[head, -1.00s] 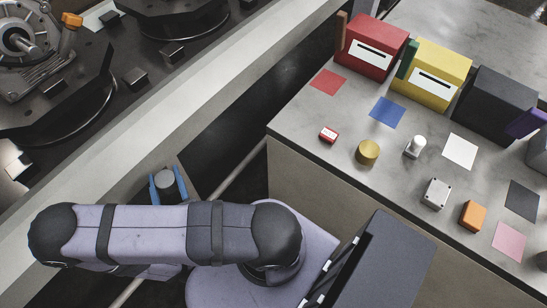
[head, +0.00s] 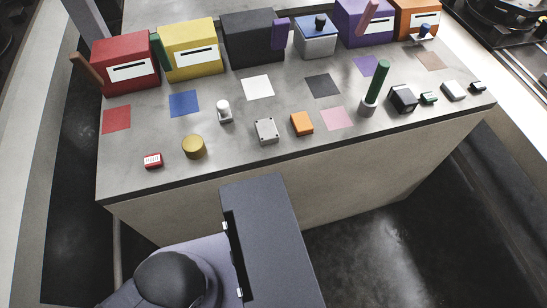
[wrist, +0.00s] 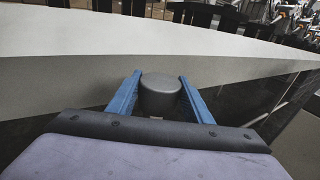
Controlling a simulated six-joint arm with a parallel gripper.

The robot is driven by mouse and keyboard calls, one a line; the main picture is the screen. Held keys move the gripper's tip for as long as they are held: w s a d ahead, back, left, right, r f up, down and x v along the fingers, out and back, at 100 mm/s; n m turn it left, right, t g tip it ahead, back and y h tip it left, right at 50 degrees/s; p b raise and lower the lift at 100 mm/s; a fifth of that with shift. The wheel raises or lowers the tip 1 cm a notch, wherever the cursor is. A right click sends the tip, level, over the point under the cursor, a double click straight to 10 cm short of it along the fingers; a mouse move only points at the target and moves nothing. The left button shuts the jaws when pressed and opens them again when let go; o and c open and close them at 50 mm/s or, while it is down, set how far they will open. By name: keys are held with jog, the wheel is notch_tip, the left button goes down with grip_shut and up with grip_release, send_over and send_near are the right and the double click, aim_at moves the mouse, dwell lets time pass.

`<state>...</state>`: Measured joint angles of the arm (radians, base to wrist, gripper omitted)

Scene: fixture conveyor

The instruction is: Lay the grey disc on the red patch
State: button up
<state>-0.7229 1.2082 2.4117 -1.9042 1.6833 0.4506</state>
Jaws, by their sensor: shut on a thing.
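In the wrist view the grey disc (wrist: 161,88), a short dark grey cylinder, sits between the two blue fingers of my gripper (wrist: 160,96). The fingers are shut on it, and it is held in the air near a pale conveyor side. In the head view the red patch (head: 117,119) is a flat red square at the left of the grey table, in front of the red box. Nothing lies on the patch. My gripper and the disc are out of the head view.
The grey table (head: 230,144) holds a red box (head: 112,84), a yellow box (head: 205,39), a gold cylinder (head: 194,148) and a small red block (head: 153,160). Other boxes, patches and small parts fill its right side. The conveyor's pale side (wrist: 60,85) crosses the wrist view.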

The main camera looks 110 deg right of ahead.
dwell(0.6)
